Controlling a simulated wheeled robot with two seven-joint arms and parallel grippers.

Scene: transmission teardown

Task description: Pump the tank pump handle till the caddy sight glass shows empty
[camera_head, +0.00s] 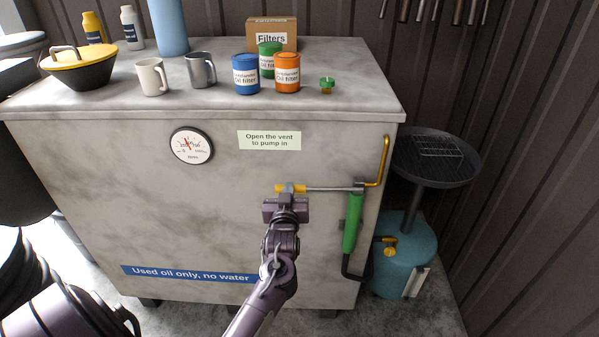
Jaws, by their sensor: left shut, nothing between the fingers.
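The pump on the tank's (90,190) front has a green barrel (352,222) and a grey lever reaching left to a yellow handle grip (291,188). The lever lies about level. My left gripper (287,198) is at the yellow grip, shut with nothing between its fingers; whether it touches the grip I cannot tell. The teal caddy (398,268) stands on the floor right of the tank, with a black drain pan (437,158) above it. A pale strip (417,283) on the caddy's side may be the sight glass; its level is unreadable. My right gripper is not in view.
A green cap (327,85) sits on the tank top near oil filters (287,72), mugs (152,77) and a funnel (78,70). A dial gauge (191,145) and vent label (269,140) are on the front. A yellow pipe (384,162) rises beside the pump.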

